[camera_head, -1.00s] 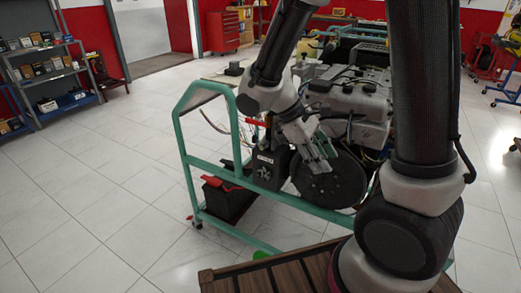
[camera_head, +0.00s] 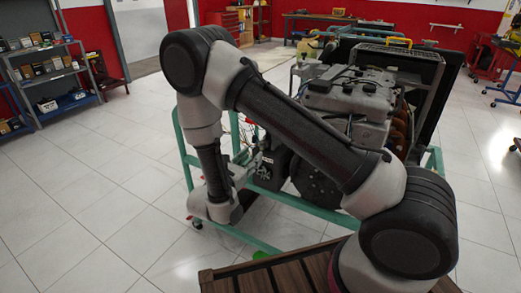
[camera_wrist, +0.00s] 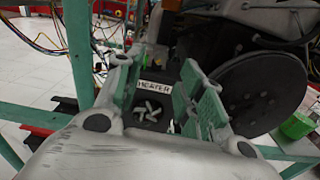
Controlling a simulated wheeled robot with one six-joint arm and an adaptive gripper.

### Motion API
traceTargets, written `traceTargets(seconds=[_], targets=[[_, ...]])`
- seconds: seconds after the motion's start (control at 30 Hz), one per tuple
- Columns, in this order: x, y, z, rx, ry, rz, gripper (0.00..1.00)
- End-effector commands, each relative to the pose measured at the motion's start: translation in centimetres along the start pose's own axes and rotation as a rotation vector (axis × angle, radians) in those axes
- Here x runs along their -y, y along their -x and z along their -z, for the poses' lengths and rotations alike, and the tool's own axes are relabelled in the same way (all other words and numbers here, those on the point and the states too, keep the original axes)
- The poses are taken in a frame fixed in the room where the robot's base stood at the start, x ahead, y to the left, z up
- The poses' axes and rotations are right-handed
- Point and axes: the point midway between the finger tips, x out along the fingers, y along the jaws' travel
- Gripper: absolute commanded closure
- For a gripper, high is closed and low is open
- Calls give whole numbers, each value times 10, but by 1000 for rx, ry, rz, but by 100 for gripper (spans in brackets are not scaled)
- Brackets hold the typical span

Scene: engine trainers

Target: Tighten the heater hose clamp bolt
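In the wrist view my gripper (camera_wrist: 165,80) is open, with its green-padded fingers spread apart. A light, star-shaped bolt head or knob (camera_wrist: 148,111) shows between the fingers on a dark box (camera_wrist: 170,108) under a white label (camera_wrist: 154,87) reading HEATER. I see nothing held, and the depth between the fingers and the bolt is hard to tell. No hose or clamp can be made out clearly. In the head view the dark box (camera_head: 268,166) shows beside my forearm.
The engine (camera_head: 345,95) stands in a green tube frame (camera_head: 180,140). A large dark disc (camera_wrist: 255,92) is right of the box. Loose wires (camera_wrist: 45,30) and red-and-black parts (camera_wrist: 66,106) are at left. Floor to the left (camera_head: 90,190) is clear.

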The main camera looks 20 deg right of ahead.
Motion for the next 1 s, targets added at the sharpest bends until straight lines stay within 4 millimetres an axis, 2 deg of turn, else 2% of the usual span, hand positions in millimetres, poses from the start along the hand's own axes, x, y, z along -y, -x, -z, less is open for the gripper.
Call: traceTargets(seconds=[0.2, 0.4, 0.73, 0.77, 0.97, 1.0], targets=[[2, -38, 0, -2, -1, 8, 62], [2, -63, 0, -3, 0, 6, 62], [1, -69, 0, -3, 1, 4, 62], [1, -69, 0, -3, 0, 4, 63], [1, -69, 0, -3, 0, 4, 100], [1, -69, 0, -3, 0, 4, 100]])
